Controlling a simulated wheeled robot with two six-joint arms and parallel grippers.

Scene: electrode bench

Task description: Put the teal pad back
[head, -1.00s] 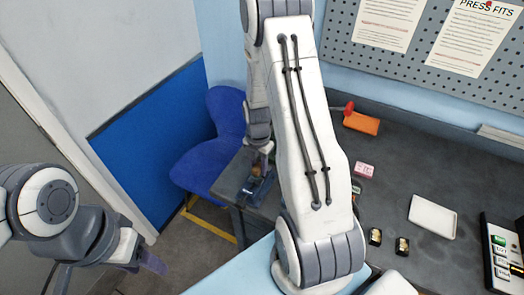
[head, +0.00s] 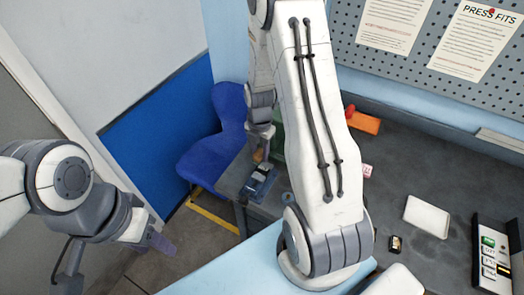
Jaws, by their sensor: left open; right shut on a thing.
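My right gripper (head: 261,158) is at the far left end of the dark bench, low over a dark blue device (head: 260,182). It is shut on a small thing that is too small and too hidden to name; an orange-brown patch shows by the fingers. A green patch (head: 279,138) shows between the gripper and my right arm, mostly hidden. I cannot pick out the teal pad for sure. My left gripper (head: 160,243) is open and empty, away from the bench at the lower left.
On the bench (head: 450,160) are an orange block (head: 363,122), a pink block (head: 367,170), a white tray (head: 427,215), a small black-and-gold piece (head: 395,244) and a case with coloured parts (head: 490,255). A blue chair (head: 215,145) stands beyond the bench's left end. My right arm hides the bench's middle.

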